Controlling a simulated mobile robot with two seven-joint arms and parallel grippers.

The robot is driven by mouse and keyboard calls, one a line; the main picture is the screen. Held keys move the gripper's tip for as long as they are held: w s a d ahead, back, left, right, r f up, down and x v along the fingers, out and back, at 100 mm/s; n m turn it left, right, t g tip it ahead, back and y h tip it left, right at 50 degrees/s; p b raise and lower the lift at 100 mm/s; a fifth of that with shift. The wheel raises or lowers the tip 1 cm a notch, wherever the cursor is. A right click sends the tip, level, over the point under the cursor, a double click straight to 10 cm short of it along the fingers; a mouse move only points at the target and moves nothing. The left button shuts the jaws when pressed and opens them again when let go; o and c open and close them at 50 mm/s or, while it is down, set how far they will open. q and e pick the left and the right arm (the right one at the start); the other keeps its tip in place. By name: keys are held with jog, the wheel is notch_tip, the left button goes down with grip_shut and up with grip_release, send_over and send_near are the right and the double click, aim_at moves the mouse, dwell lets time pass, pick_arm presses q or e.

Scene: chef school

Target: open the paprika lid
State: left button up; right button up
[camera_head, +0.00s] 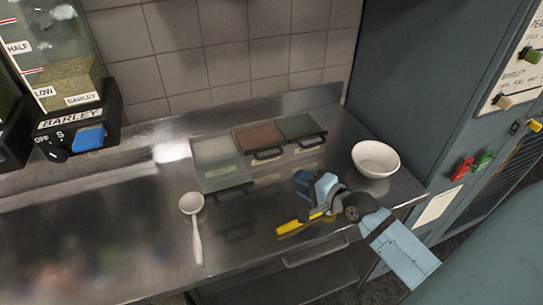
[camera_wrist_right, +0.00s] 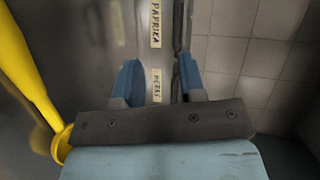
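The red-brown paprika container (camera_head: 258,137) is set into the steel counter, with a dark handle (camera_head: 267,155) at its front edge. In the right wrist view the PAPRIKA label (camera_wrist_right: 155,25) lies beyond the fingers, and the HERBS label (camera_wrist_right: 157,86) shows between them. My right gripper (camera_head: 315,188) is in front of the containers, nearer the green one. Its blue fingers, also in the wrist view (camera_wrist_right: 160,80), are apart with nothing seen between them. The handles are hard to make out in the wrist view. My left gripper is not in view.
A green container (camera_head: 300,125) is right of the paprika and a pale one (camera_head: 215,155) left, its handle farther forward. A white bowl (camera_head: 376,158), white ladle (camera_head: 194,225) and yellow-handled tool (camera_head: 300,223) lie around. A barley dispenser (camera_head: 80,125) stands back left.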

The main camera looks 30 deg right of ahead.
aim_at(272, 156)
jog(key=w, duration=0.4)
jog(key=w+f+m+p, duration=0.1)
jog(key=w, duration=0.4)
jog(key=w+m+t, duration=0.1)
jog(key=w, duration=0.4)
jog(key=shift+w+a+f+h, duration=0.1)
jog(key=shift+w+f+h, duration=0.1)
jog(key=shift+h, duration=0.1)
grip_shut()
